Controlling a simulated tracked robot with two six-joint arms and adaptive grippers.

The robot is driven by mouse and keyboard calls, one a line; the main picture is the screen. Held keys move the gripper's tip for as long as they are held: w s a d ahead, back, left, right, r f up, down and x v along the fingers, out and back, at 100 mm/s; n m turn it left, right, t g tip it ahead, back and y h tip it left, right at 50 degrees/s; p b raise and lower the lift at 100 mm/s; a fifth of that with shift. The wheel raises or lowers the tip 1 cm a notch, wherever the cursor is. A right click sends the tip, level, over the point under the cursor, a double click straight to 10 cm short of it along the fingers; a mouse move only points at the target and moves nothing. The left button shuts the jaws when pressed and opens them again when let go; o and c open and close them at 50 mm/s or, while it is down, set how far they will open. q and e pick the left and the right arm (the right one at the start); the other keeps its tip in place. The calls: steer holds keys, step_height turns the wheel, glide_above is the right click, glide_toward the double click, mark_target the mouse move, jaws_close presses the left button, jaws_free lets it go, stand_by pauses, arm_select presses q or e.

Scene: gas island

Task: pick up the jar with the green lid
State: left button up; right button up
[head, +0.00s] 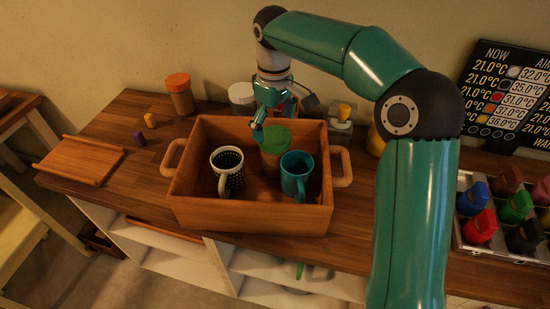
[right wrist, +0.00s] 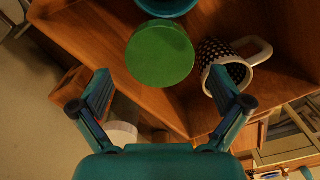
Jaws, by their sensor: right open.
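The jar with the green lid (head: 276,141) stands in a wooden crate (head: 245,217), near its back wall. In the right wrist view its round green lid (right wrist: 160,54) fills the upper middle, ahead of the fingertips. My right gripper (head: 279,117) is open and empty at the back of the crate, just above and behind the lid. In the right wrist view the right gripper (right wrist: 159,82) has its fingers spread on either side of the lid's lower edge. I cannot tell whether they touch it. The jar's body is partly hidden by the mugs. My left gripper is not in view.
In the crate, a black dotted mug (head: 228,172) and a teal mug (head: 296,175) stand close to the jar. Behind are an orange-lidded jar (head: 179,94) and a white-lidded jar (head: 241,96). A wooden tray (head: 80,160) lies left; a case of colored items (head: 468,233) is right.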

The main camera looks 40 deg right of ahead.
mark_target(274, 135)
steer(key=shift+f, duration=3.2)
steer(key=c, duration=1.5)
